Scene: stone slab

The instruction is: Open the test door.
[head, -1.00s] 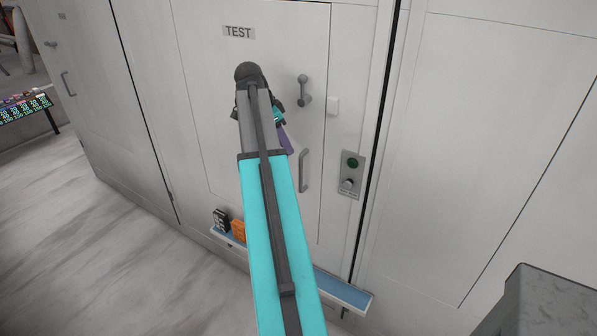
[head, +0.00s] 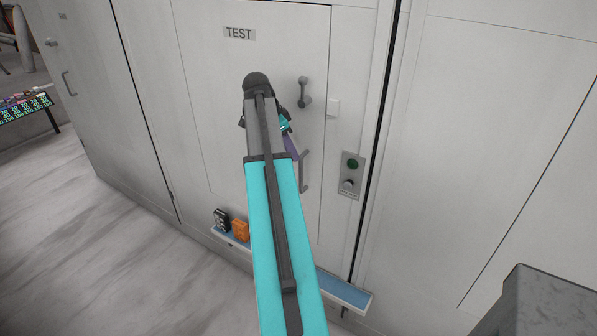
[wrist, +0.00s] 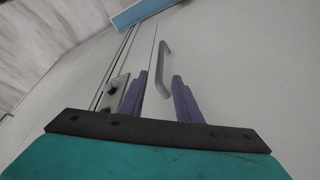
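The test door (head: 215,110) is a pale panel with a TEST label (head: 239,33), and it looks closed. A grey bar handle (head: 304,172) stands upright on its right side; it also shows in the wrist view (wrist: 165,60). A grey lever latch (head: 304,92) sits above the handle. My gripper (head: 294,153) has purple fingers and is just left of the handle's upper end in the head view, partly hidden by my arm. In the wrist view my gripper (wrist: 160,75) is open, with the handle beyond and between the fingertips. I cannot tell if they touch.
A grey control plate (head: 350,175) with a green button and a knob is right of the door. A blue shelf (head: 343,290) runs below it, holding a black item (head: 221,220) and an orange item (head: 240,230). A grey block (head: 545,300) stands at lower right.

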